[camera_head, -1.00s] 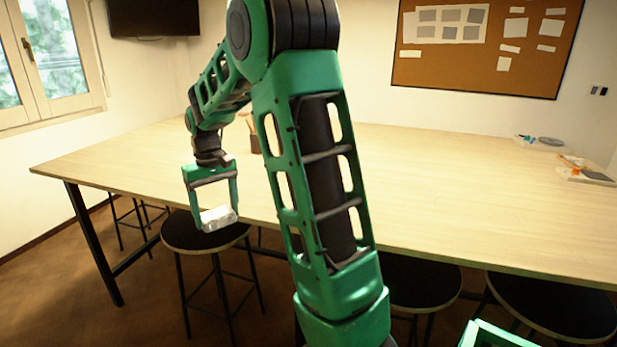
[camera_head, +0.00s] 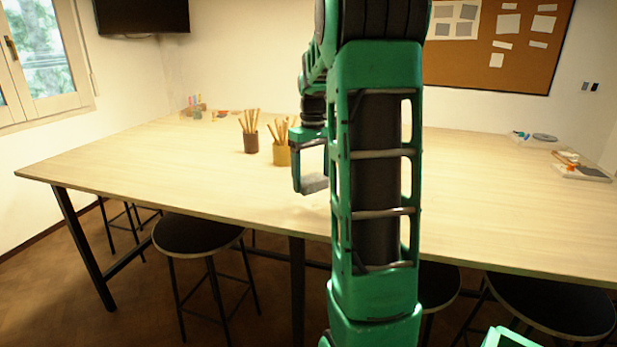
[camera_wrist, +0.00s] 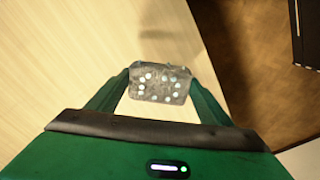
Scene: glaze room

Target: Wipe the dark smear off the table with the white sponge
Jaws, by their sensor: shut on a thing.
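My gripper (camera_head: 311,180) is shut on the sponge (camera_head: 315,184), above the near edge of the table (camera_head: 190,165), partly behind my own arm. In the wrist view the sponge (camera_wrist: 160,83) sits between the two green fingers. Its face there is grey and blotchy with several pale spots. I cannot tell whether the sponge touches the table. I see no clear dark smear; my arm hides part of the tabletop, and the dim patches in the wrist view could be shadow.
Two pencil cups, one dark brown (camera_head: 250,143) and one tan (camera_head: 282,155), stand just behind my gripper. Small items lie at the far left, and trays (camera_head: 582,172) at the right. Stools (camera_head: 198,236) stand under the near edge. The left tabletop is clear.

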